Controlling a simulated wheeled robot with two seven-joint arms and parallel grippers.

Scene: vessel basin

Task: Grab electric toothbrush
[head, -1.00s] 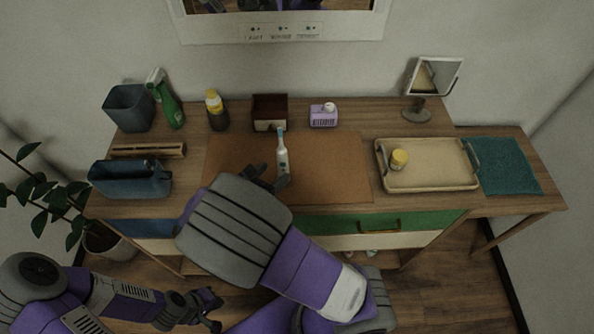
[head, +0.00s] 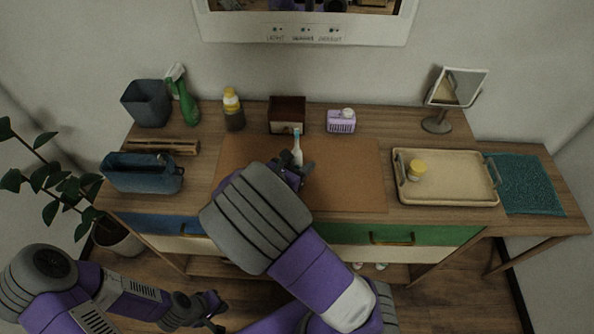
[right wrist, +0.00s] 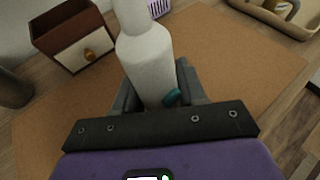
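The electric toothbrush (head: 297,151) stands upright on the brown mat (head: 345,180), with a white body and a teal head. My right gripper (head: 296,171) is low at its near side, over the mat. In the right wrist view the toothbrush's white body (right wrist: 150,62) lies between the two fingers of the right gripper (right wrist: 160,88), and a teal button shows on it. The fingers are close along both sides; whether they press on it I cannot tell. My left gripper (head: 215,309) is low at the front left, away from the table and empty; its opening is unclear.
Behind the toothbrush stand a small brown drawer box (head: 287,115) and a purple container (head: 341,122). A yellow-capped bottle (head: 233,110) is at the back left. A beige tray (head: 450,192) is to the right, and a blue bin (head: 142,176) to the left.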

